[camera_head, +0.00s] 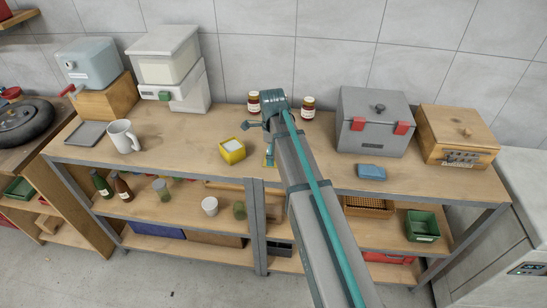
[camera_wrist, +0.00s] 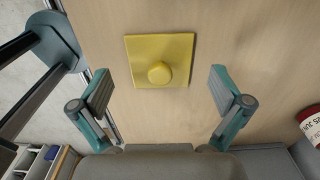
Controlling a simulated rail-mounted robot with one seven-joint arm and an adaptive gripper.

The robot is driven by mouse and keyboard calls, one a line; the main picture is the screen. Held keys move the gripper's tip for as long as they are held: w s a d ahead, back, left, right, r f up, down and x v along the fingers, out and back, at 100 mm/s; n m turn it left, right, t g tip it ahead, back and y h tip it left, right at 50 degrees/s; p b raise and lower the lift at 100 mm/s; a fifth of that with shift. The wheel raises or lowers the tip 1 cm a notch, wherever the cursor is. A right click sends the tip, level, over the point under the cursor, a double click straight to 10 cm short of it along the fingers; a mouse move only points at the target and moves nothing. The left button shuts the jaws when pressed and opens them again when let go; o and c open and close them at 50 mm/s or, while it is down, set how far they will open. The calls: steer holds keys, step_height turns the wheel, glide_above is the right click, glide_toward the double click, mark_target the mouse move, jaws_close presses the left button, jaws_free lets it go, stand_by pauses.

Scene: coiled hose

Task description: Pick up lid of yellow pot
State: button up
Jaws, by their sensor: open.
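The yellow pot (camera_head: 232,151) stands on the bench left of my arm in the head view, with a white top surface showing and no lid on it. The yellow lid (camera_wrist: 140,50) is a square plate with a round knob (camera_wrist: 160,73). In the wrist view it lies flat on the wood, apart from any pot. My gripper (camera_wrist: 160,88) is open and empty above the lid. Its two fingers are to the left and right of the knob, apart from it. In the head view my arm hides most of the lid area.
A white mug (camera_head: 123,136) is at left. A grey box (camera_head: 371,126) with red latches, a blue sponge (camera_head: 371,171) and a wooden box (camera_head: 456,138) are at right. Bench wood around the pot is clear.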

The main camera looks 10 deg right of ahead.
steer(key=shift+f, duration=0.6)
steer(key=shift+c, duration=0.2)
steer(key=c, duration=1.9)
